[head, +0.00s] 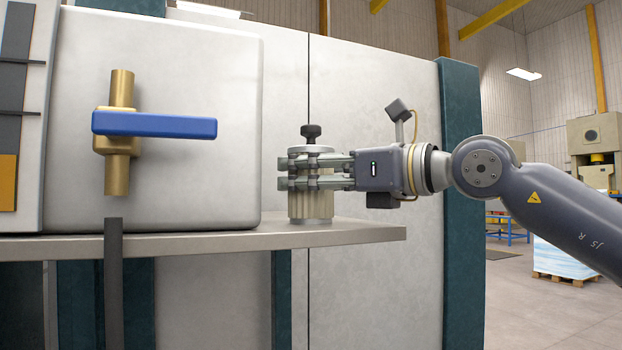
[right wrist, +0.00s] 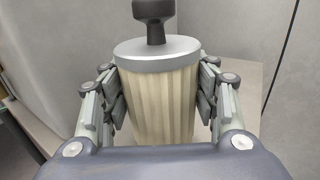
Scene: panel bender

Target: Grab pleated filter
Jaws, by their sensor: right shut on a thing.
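The pleated filter (head: 311,206) is a cream, ribbed cylinder with a grey metal cap and a black knob on top. In the head view it stands upright at the right part of a grey shelf (head: 375,230). My right gripper (head: 305,170) reaches in from the right with its fingers around the filter's upper part. In the right wrist view the filter (right wrist: 158,95) sits between the two fingers, which press on its sides. The filter's far side is hidden. My left gripper is not in view.
A large pale box-shaped housing (head: 200,70) stands on the shelf left of the filter. A brass valve with a blue lever (head: 155,125) is in front of it. A grey panel (head: 375,50) with a teal post (head: 460,100) is behind. The shelf's right end is free.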

